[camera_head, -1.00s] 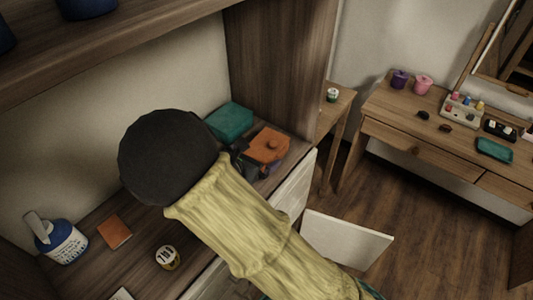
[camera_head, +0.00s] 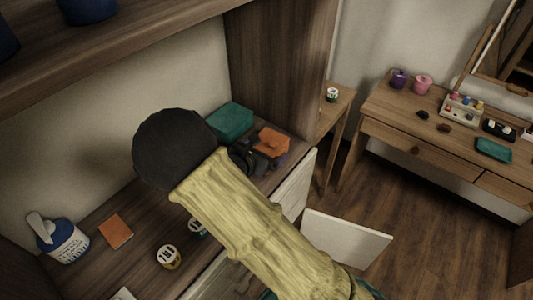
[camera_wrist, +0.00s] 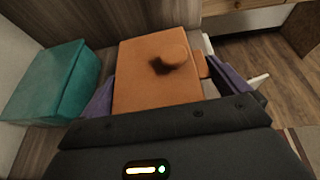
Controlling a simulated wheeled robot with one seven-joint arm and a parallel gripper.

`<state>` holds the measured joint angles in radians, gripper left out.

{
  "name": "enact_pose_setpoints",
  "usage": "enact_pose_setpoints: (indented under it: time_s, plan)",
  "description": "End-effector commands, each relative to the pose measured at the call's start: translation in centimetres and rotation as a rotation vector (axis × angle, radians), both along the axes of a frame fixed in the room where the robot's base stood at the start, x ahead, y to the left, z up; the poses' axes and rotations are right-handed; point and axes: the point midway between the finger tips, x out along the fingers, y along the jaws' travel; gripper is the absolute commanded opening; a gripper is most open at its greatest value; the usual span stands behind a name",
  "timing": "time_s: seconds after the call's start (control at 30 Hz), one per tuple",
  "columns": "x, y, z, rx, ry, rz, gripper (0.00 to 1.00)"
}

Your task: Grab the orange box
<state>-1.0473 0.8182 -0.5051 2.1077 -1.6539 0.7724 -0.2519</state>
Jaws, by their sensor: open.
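The orange box (camera_head: 272,141) has a round knob on its top and sits on the wooden desk, toward its right end. In the wrist view the orange box (camera_wrist: 145,82) fills the middle, close in front of my gripper. My gripper (camera_head: 259,157) is open and reaches down at the near left side of the box. Purple parts show at both sides of the box in the wrist view; I cannot tell whether they are my fingers or the box's lower body. My dark wrist hides the near lower edge of the box, and contact is not clear.
A teal box (camera_head: 231,121) stands left of the orange box, close by; it also shows in the wrist view (camera_wrist: 52,82). A wooden panel (camera_head: 275,70) rises behind. A flat orange item (camera_head: 116,231), a blue-and-white bottle (camera_head: 62,240) and a small jar (camera_head: 168,257) are at left.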

Motion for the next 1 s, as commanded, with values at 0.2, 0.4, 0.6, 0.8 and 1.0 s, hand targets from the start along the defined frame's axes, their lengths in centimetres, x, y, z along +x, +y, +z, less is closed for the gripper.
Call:
enact_pose_setpoints:
  time_s: [0.2, 0.4, 0.6, 0.8, 1.0]
  plan:
    - [0.0, 0.0, 0.0, 0.0, 0.0, 0.0, 0.94]
    - [0.0, 0.0, 0.0, -0.001, -0.001, 0.0, 0.7]
    - [0.0, 0.0, 0.2, 0.0, -0.001, 0.0, 0.7]
    - [0.0, 0.0, 1.8, 0.002, -0.003, 0.001, 0.62]
    - [0.0, 0.0, 5.3, 0.005, -0.005, -0.001, 0.62]
